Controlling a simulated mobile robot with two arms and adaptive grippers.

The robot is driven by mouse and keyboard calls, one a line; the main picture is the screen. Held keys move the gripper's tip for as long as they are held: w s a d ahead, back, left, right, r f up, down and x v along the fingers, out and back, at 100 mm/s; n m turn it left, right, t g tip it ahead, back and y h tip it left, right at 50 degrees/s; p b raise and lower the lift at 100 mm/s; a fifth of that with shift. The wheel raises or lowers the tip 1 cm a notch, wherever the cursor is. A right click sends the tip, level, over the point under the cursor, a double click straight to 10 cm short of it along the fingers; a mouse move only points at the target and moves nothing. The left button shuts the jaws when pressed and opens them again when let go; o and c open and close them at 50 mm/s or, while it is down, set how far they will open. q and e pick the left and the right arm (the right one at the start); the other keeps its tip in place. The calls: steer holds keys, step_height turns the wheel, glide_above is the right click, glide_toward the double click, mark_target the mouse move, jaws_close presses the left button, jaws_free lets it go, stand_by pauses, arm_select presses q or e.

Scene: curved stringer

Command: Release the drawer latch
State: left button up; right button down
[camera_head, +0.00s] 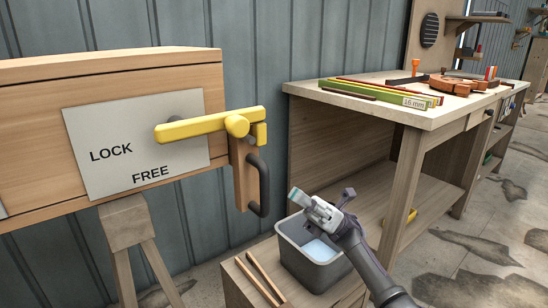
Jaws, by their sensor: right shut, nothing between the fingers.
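A yellow latch lever (195,125) sits on the front of a wooden drawer box (30,105) at the left. It lies nearly level, tilted slightly, with its left end over a white plate (100,175) marked LOCK and FREE. The left end is nearest the level of the word LOCK and above FREE. A dark handle (262,185) is fixed to a wooden block (243,175) below the lever's pivot. My right gripper (300,199) is shut and empty, to the right of the handle and apart from it, over a grey bin. My left gripper is not in view.
The grey bin (290,232) stands on a low wooden surface with two thin sticks (262,280). A workbench (335,95) at the right holds coloured strips, clamps and tools. Corrugated wall panels stand behind. Open floor lies at the right.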

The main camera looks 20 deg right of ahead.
mark_target(266, 144)
steer(key=x, duration=0.4)
steer(key=d+r+x, duration=0.1)
steer(key=x, duration=0.3)
steer(key=d+r+x, duration=0.1)
steer(key=x, duration=0.3)
steer(key=shift+w+b, duration=0.3)
steer(key=shift+b, duration=0.1)
steer(key=shift+w+d+r+h, duration=0.1)
steer(key=shift+d+r+h, duration=0.1)
steer(key=shift+r+h, duration=0.25)
